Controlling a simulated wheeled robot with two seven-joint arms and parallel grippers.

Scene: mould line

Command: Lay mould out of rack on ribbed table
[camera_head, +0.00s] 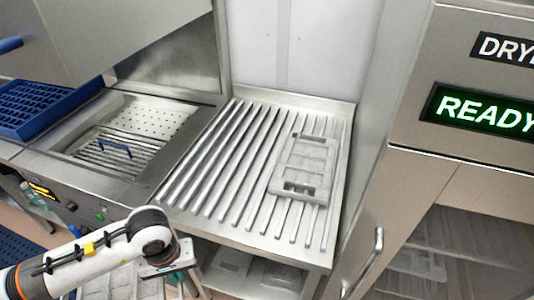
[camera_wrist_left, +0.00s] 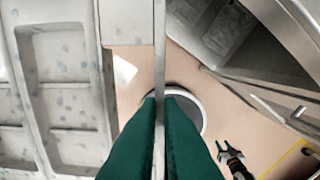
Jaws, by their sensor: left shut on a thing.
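My left gripper (camera_head: 178,276) is low in front of the ribbed table (camera_head: 215,165), below its top. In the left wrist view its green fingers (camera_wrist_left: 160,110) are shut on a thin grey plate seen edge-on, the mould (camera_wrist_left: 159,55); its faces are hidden. Another grey mould (camera_head: 305,160) lies flat on the right part of the ribbed table. A large mould-like piece with square recesses (camera_wrist_left: 105,60) fills the left of the wrist view. My right gripper (camera_wrist_left: 231,152), small at lower right there, looks open and empty. The rack cannot be made out clearly.
The left and middle ribs are bare. A sink with a perforated plate (camera_head: 150,118) and a blue-handled basket stands left, with a blue crate (camera_head: 35,105) beyond. The dryer (camera_head: 460,60), reading READY, borders the right. More moulds (camera_head: 230,262) sit on a shelf under the table.

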